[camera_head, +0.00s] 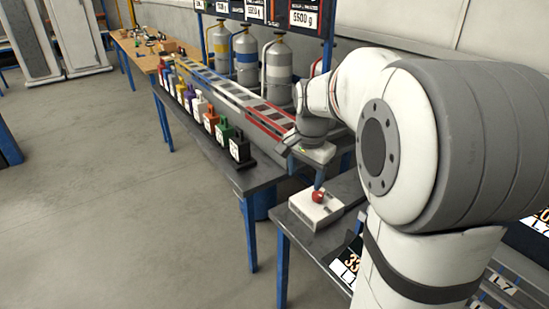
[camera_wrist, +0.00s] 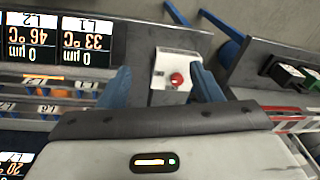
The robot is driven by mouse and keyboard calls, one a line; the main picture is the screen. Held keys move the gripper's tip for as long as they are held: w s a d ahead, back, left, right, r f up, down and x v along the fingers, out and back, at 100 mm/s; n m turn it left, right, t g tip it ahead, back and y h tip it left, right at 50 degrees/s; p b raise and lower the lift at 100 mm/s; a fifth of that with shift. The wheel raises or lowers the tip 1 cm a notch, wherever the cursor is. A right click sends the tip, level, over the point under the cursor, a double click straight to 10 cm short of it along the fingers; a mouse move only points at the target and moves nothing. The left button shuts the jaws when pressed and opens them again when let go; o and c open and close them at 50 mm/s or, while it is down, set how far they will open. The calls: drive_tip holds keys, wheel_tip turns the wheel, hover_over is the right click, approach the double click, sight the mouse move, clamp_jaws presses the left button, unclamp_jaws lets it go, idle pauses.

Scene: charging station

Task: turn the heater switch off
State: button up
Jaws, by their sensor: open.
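A white box (camera_head: 308,208) with a red knob (camera_head: 318,197) stands on the dark end of a bench in the head view; it appears to be the heater switch, though its marking is too small to read. The box (camera_wrist: 160,72) and red knob (camera_wrist: 177,80) also show in the wrist view, between the two blue fingers and nearer the right one. My gripper (camera_wrist: 161,70) is open and empty there. In the head view my gripper (camera_head: 319,178) points down just above the knob; whether a fingertip touches it I cannot tell. The knob's on or off position is unclear.
Displays (camera_wrist: 60,42) with temperature readings and a rack lie left of the box in the wrist view. In the head view, a neighbouring bench holds several coloured blocks (camera_head: 209,119) and a long rail (camera_head: 232,94). Gas cylinders (camera_head: 279,68) stand behind. Open floor lies left.

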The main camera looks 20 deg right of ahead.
drive_tip(key=w+d+f+m+g+b, duration=0.1)
drive_tip(key=w+d+f+m, duration=0.2)
drive_tip(key=w+f, duration=0.15)
drive_tip(key=w+d+f+m+b, duration=0.1)
drive_tip(key=w+d+f+m, duration=0.25)
drive_tip(key=w, duration=0.25)
drive_tip(key=m+b, duration=0.2)
drive_tip(key=m, duration=0.3)
approach(318, 194)
drive_tip(key=shift+a+f+g, duration=0.1)
drive_tip(key=shift+f+g, duration=0.1)
drive_tip(key=shift+g, duration=0.1)
drive_tip(key=shift+w+f+m, duration=0.2)
drive_tip(key=shift+f+m, duration=0.05)
drive_tip(key=shift+f, duration=0.05)
drive_tip(key=shift+d+f, duration=0.25)
drive_tip(key=shift+f, duration=0.15)
drive_tip(key=shift+f+p, duration=0.3)
drive_tip(key=shift+f, duration=3.15)
